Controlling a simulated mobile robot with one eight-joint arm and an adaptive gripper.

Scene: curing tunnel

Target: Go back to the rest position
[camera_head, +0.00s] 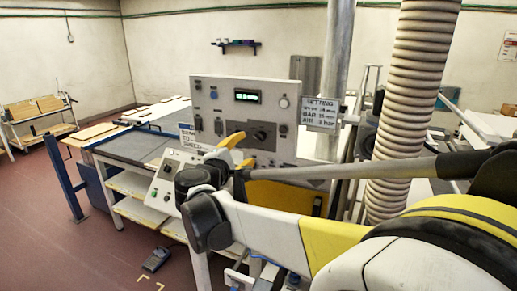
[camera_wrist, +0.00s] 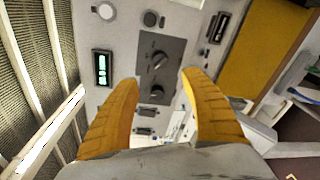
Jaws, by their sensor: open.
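My gripper (camera_head: 241,151) is open, with its yellow fingers in front of the grey control panel (camera_head: 225,92). In the wrist view, my gripper (camera_wrist: 159,78) has nothing between its fingers. Beyond them is a dark plate (camera_wrist: 172,50) with black rotary knobs. The plate (camera_head: 262,135) also shows just right of the fingers in the head view. I cannot tell how far the fingertips are from the panel. My arm reaches in from the right and hides the panel's lower part.
A sloped button box (camera_head: 165,185) is left of my gripper. A ribbed hose (camera_head: 405,100) and a settings sign (camera_head: 320,112) are to the right. A blue post (camera_head: 63,180) and a foot pedal (camera_head: 157,259) stand on the floor. Open floor (camera_head: 50,235) lies at left.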

